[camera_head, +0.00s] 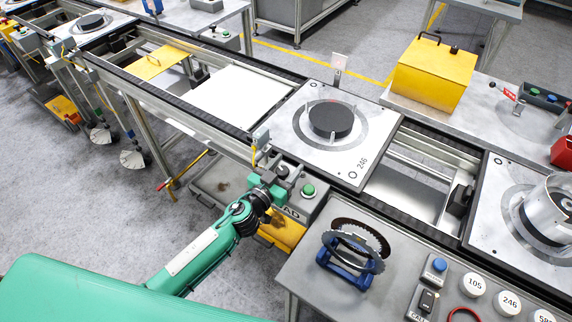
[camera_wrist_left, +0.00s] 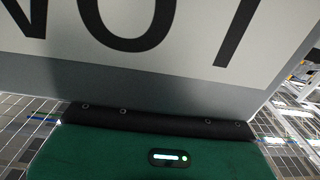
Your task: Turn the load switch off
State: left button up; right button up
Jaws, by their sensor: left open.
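A grey control box (camera_head: 318,200) stands below the conveyor rail in the head view, with a label ending in "AD" partly hidden by my gripper. A dark knob (camera_head: 282,170), which seems to be the load switch, sits at its left, beside a green button (camera_head: 308,190). My left gripper (camera_head: 279,181) is open at the knob. I cannot tell whether its fingers touch the knob or which way the knob points. In the left wrist view a plate with large dark letters (camera_wrist_left: 140,30) fills the top; the fingertips are not visible there. My right gripper is not in view.
A pallet marked 246 (camera_head: 290,145) with a black disc (camera_head: 331,119) lies on the conveyor behind the box. A grey table (camera_head: 385,225) at the front right bears a blue stand with toothed rings (camera_head: 345,265), a blue button (camera_head: 439,265) and number tags (camera_head: 474,285). A yellow box (camera_head: 432,75) stands behind.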

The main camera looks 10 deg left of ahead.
pick_arm(q)
jog(key=c, duration=0.9)
jog(key=shift+f+n+t+y+b, duration=0.15)
jog(key=shift+n+t+y+b, duration=0.35)
jog(key=shift+n+y+b, duration=0.7)
jog(key=shift+c, duration=0.2)
jog(key=n+y+b, duration=0.1)
jog(key=y+b, duration=0.2)
jog(key=shift+w+a, duration=0.1)
jog(key=shift+a, duration=0.05)
jog(key=shift+a+r+n+y+b, duration=0.2)
jog(key=shift+n+y+b, duration=0.35)
jog(key=shift+y, duration=0.35)
jog(key=o, duration=0.9)
jog(key=shift+o, duration=0.2)
